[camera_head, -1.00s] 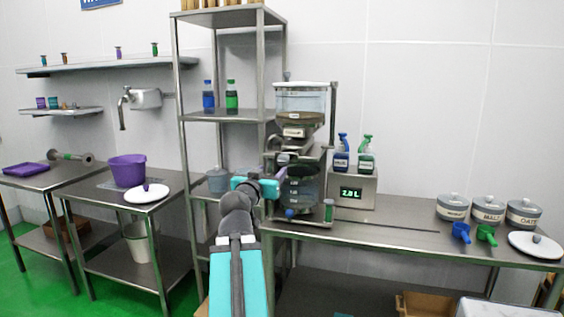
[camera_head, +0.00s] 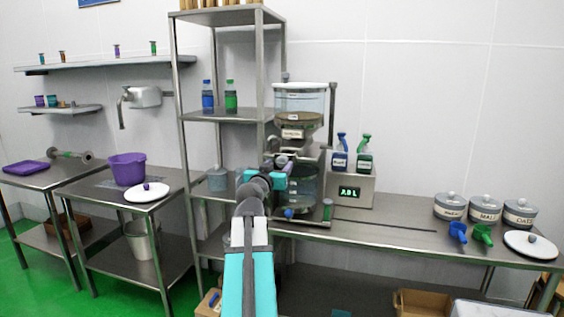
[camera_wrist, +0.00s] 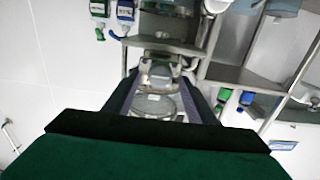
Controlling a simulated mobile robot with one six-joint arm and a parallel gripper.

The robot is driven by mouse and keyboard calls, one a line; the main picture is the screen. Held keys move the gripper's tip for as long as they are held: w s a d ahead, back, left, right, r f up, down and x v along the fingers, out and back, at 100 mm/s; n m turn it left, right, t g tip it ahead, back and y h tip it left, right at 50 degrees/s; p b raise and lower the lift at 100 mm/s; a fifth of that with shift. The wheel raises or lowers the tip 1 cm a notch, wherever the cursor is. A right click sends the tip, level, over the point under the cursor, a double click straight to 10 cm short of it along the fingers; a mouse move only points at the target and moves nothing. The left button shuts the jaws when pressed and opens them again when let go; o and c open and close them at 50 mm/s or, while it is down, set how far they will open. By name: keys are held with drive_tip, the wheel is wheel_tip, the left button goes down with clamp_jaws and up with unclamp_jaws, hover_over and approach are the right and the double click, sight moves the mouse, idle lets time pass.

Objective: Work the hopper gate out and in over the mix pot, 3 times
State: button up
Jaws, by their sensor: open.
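The hopper (camera_head: 300,100), a clear bin with a white lid and brown contents, is mounted above the counter. Metal gate parts (camera_head: 272,144) sit under its outlet. The mix pot (camera_head: 303,187), a dark see-through vessel, stands below, partly hidden by my arm. My gripper (camera_head: 284,163) is in front of the gap between hopper outlet and pot. In the wrist view its jaws (camera_wrist: 161,100) are apart, with metal hopper parts (camera_wrist: 160,72) beyond and between them. I cannot tell whether either jaw touches the gate, or how far out the gate is.
A scale box with a green display (camera_head: 348,193) stands right of the pot, with blue and green spray bottles (camera_head: 340,152) on it. A steel rack (camera_head: 178,110) rises at the left. Lidded jars (camera_head: 485,208) and scoops (camera_head: 459,232) are farther right. The counter (camera_head: 400,218) between is mostly clear.

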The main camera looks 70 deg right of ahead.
sight(282, 162)
drive_tip(key=shift+w+d+p, duration=0.1)
drive_tip(key=shift+d+p, duration=0.4)
drive_tip(key=shift+d, duration=1.9)
drive_tip(key=shift+d, duration=0.1)
clamp_jaws()
